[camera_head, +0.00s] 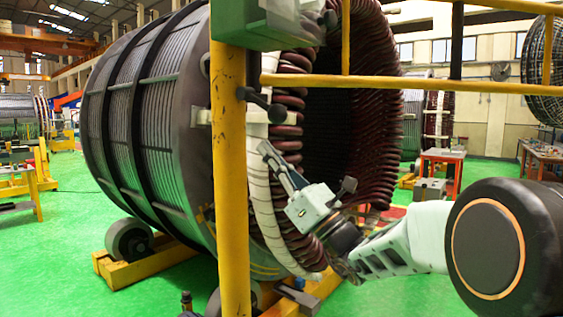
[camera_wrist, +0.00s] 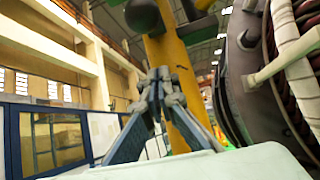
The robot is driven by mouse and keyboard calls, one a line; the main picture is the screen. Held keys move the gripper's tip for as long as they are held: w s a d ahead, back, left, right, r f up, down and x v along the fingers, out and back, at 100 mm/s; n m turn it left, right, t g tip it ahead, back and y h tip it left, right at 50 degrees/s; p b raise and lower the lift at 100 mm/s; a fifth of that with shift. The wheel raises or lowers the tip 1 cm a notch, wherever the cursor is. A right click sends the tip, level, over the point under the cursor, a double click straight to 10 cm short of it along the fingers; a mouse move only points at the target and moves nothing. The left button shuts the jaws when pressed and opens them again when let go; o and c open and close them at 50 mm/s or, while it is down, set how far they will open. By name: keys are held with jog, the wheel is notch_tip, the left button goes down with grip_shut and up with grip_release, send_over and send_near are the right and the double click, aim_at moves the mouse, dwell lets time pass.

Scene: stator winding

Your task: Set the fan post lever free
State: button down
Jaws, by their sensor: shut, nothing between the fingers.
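The fan post lever (camera_head: 262,103) is a dark handle with a rounded end. It sticks out from the yellow post (camera_head: 230,190) toward the lower right. In the wrist view, a dark ball (camera_wrist: 142,14) at the top, in front of the yellow post (camera_wrist: 168,50), looks like the lever's end. My gripper (camera_head: 264,148) is below the lever, apart from it, with its fingers pointing up and left. In the wrist view, its fingertips (camera_wrist: 159,76) meet in front of the post with nothing between them.
The large stator (camera_head: 140,125) with its dark red coils (camera_head: 355,120) stands close behind the post and my gripper. A yellow rail (camera_head: 420,85) crosses above my arm. A pale green box (camera_head: 250,25) sits at the post's top. Green floor (camera_head: 85,225) is open at left.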

aim_at(262, 104)
jog(key=r, duration=0.1)
jog(key=r+p, duration=0.1)
jog(key=r, duration=0.2)
jog(key=shift+s+d+r, duration=0.1)
jog(key=shift+d+r, duration=0.05)
jog(key=shift+d, duration=0.25)
jog(key=shift+r+p, duration=0.1)
jog(key=shift+p, duration=0.25)
